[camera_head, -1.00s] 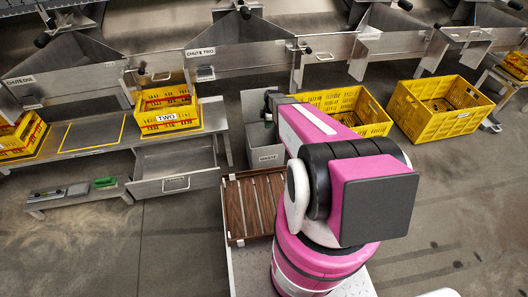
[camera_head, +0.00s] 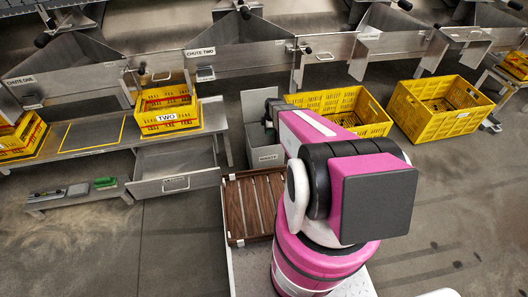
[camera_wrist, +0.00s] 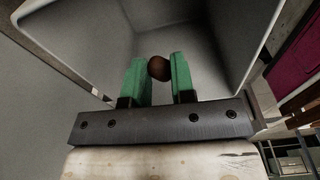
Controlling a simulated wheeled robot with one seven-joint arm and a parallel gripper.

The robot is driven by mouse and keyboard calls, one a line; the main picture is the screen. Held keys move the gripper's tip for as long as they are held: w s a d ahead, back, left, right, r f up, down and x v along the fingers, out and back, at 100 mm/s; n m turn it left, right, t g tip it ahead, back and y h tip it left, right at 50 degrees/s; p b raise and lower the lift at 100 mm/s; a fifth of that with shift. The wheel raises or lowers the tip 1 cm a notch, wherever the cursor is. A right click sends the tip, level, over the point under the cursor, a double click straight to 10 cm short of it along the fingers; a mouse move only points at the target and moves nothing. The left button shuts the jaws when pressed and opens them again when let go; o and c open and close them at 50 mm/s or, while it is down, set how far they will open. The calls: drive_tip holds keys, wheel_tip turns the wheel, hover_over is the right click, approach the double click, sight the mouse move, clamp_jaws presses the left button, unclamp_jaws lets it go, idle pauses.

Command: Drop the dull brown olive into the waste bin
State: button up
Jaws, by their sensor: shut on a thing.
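The dull brown olive (camera_wrist: 159,68) shows in the wrist view between the green fingertips of my gripper (camera_wrist: 157,72), which is shut on it. Around and beyond the fingers are the pale grey inner walls of the waste bin (camera_wrist: 215,38); the olive is held inside or just over its opening. In the head view the grey waste bin (camera_head: 262,158) stands left of my pink arm, which hides part of it.
A brown slatted tray (camera_head: 236,212) sits in front of the bin. Yellow crates (camera_head: 440,125) stand to the right, and a yellow crate marked TWO (camera_head: 168,122) stands on the metal bench at left. An open metal drawer (camera_head: 178,184) lies left of the bin.

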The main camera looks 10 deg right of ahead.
drive_tip(key=o, duration=1)
drive_tip(key=shift+c, duration=0.2)
wheel_tip(320, 180, up, 11)
drive_tip(key=d, duration=0.1)
drive_tip(key=shift+d+f, duration=0.15)
